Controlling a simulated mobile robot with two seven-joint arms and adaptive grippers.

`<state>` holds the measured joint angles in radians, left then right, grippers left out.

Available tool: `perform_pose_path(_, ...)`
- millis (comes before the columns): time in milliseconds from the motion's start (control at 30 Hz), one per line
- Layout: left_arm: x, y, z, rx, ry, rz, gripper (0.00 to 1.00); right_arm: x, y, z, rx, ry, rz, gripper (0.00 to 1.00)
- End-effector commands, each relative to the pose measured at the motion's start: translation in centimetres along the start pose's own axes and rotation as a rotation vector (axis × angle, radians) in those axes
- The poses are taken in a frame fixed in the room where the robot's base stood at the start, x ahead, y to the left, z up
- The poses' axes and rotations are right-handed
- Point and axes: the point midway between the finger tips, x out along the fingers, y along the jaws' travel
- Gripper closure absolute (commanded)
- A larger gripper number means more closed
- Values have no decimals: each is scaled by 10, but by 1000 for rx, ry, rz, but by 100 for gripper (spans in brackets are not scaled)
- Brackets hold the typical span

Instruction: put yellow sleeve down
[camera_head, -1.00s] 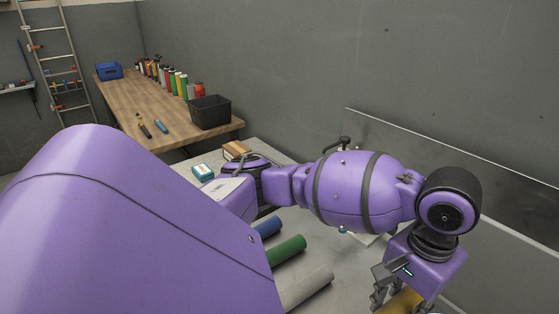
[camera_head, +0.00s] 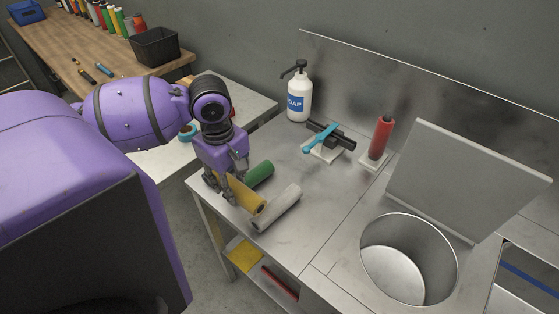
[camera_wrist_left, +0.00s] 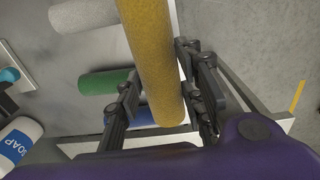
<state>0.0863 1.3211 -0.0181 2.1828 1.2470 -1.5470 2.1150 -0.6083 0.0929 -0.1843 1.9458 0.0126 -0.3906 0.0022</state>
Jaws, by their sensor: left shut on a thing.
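My left gripper (camera_head: 222,186) is shut on the yellow sleeve (camera_head: 246,196), with one finger on each side of it. The sleeve slants down to the right near the left edge of the metal table. In the left wrist view the yellow sleeve (camera_wrist_left: 150,50) passes between the fingers (camera_wrist_left: 162,92). A green sleeve (camera_head: 259,175) and a grey sleeve (camera_head: 277,209) lie beside it on the table. A blue sleeve (camera_wrist_left: 150,114) is partly hidden behind the yellow one in the wrist view. I cannot tell if the yellow sleeve touches the table. My right gripper is not in view.
A round basin (camera_head: 408,258) and a tilted grey panel (camera_head: 463,178) are at the right. The table middle is clear.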

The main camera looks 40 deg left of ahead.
Motion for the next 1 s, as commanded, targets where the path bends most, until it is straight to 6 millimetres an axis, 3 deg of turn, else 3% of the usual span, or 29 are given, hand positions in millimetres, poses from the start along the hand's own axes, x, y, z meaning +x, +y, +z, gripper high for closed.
perform_pose_path(300, 21, 44, 1, 0, -4, 271, 91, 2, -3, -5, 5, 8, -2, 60)
perform_pose_path(667, 22, 101, 1, 2, -2, 263, 91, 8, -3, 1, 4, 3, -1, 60)
perform_pose_path(1000, 26, 178, 2, 2, -3, 262, 91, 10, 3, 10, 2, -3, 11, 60)
